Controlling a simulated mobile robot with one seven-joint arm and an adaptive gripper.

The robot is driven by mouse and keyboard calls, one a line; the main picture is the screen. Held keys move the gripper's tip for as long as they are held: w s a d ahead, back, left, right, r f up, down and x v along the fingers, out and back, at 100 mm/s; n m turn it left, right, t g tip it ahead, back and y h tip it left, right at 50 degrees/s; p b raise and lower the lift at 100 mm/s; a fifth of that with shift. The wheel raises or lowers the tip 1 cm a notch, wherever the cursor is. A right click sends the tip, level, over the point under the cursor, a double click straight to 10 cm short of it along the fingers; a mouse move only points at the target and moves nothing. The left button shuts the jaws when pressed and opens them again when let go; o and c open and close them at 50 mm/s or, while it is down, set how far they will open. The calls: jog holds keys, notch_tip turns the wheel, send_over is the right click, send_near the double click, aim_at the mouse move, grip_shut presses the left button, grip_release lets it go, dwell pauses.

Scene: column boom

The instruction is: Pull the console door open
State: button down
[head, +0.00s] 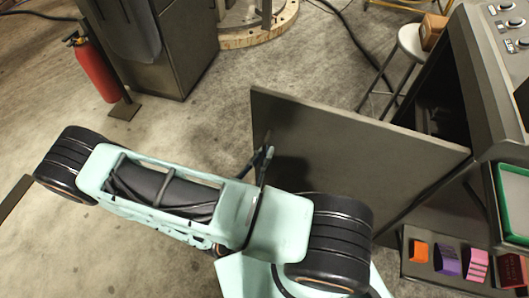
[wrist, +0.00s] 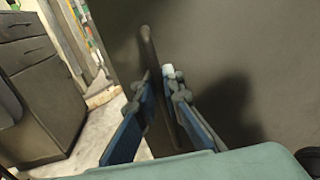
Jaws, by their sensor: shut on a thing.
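The console door (head: 345,135) is a flat dark grey panel standing swung out from the console (head: 487,75), with the dark opening (head: 440,95) showing behind it. In the wrist view the door (wrist: 240,60) fills the right side. My gripper (head: 264,158) is at the door's face near its free left edge. In the wrist view its two blue-backed fingers (wrist: 158,76) are on either side of a slim dark bar handle (wrist: 148,45) and shut on it. The exact finger contact is hard to see.
A stool (head: 408,45) stands behind the door near the console. Coloured blocks (head: 448,260) lie on a low shelf at lower right. A red extinguisher (head: 92,68) and a grey cabinet (head: 160,45) stand at upper left. The floor left of the door is clear.

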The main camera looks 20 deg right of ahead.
aim_at(272, 121)
jog(key=c, duration=2.1)
grip_release()
jog(key=shift+r, duration=5)
